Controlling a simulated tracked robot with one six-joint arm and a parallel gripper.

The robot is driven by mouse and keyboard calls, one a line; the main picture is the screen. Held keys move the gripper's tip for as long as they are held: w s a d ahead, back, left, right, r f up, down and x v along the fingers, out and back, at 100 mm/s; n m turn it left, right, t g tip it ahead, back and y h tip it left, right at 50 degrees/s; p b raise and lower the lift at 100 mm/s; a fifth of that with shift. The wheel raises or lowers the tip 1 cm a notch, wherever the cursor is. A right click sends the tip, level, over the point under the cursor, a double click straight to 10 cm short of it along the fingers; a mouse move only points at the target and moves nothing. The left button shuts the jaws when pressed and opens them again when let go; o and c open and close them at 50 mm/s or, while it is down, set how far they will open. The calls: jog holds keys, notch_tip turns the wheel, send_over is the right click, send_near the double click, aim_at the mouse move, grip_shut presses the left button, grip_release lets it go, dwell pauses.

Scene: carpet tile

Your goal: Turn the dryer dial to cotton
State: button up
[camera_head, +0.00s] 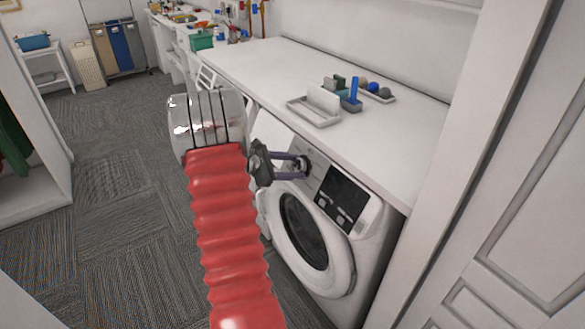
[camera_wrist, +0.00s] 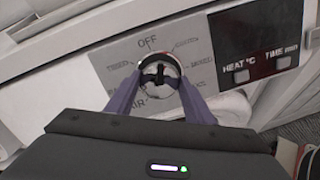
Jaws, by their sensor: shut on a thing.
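The white dryer (camera_head: 372,262) stands under the counter, with its round door (camera_head: 305,232) shut. Its dial (camera_wrist: 160,68) is a round knob with a dark grip bar, on a grey panel. OFF is printed above the dial and AIR below left; the smaller labels at the sides are blurred, so I cannot read cotton surely. The bar looks roughly upright, but I cannot tell which mark it points to. My gripper (camera_wrist: 160,76) is shut on the dial, one purple finger on each side. In the head view my gripper (camera_head: 300,164) reaches the panel from the left.
A dark display (camera_wrist: 257,42) with HEAT and TIME labels is right of the dial. The white counter (camera_head: 290,70) above holds a tray (camera_head: 318,118) and a blue brush (camera_head: 353,94). A white panelled door (camera_head: 530,220) is close on the right. Carpet (camera_head: 110,190) is open at left.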

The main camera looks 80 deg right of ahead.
jog(key=m, duration=0.5)
jog(key=shift+y, duration=0.3)
jog(key=shift+m, duration=0.3)
jog(key=o, duration=1)
jog(key=shift+o, duration=0.2)
jog(key=v, duration=1.3)
jog(key=shift+w+a, duration=0.2)
jog(key=shift+w, duration=0.1)
